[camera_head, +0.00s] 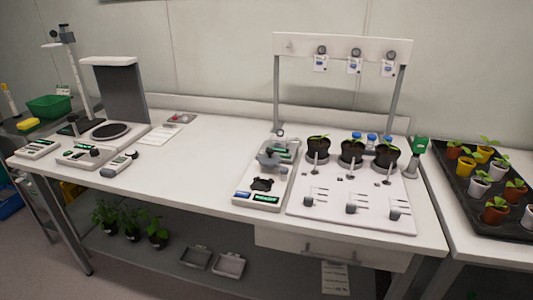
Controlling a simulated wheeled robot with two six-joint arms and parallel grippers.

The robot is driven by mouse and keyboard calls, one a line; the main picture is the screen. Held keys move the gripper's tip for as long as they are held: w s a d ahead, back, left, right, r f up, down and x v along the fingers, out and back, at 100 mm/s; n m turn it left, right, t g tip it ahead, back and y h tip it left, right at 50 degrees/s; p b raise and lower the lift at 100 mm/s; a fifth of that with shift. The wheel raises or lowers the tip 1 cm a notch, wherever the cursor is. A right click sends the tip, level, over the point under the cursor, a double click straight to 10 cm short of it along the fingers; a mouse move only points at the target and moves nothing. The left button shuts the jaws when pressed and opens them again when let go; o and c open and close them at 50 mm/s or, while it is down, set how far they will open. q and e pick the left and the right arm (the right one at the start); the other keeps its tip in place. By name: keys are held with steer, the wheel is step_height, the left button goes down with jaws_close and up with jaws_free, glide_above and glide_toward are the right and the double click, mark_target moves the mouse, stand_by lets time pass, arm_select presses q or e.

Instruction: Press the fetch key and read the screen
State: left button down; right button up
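Which key is the fetch key cannot be told at this size. A white device (259,202) with a small lit green screen (266,198) and a blue patch stands at the middle of the bench, with a dark shape and a grey bowl-like part on it. At the left of the bench, a flat white box (38,149) has a small lit display, and a second white unit (83,155) stands beside it. A handheld-like grey-and-white device (119,165) lies to their right. Writing on the displays is too small to read. Neither of my grippers is in view.
A white panel (350,214) with levers carries several dark pots beneath a frame (343,45) with hanging tags. A dark tray (466,219) of seedlings stands at the right. The bench (205,150) is clear between the left devices and the middle one. A drawer (325,247) is below.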

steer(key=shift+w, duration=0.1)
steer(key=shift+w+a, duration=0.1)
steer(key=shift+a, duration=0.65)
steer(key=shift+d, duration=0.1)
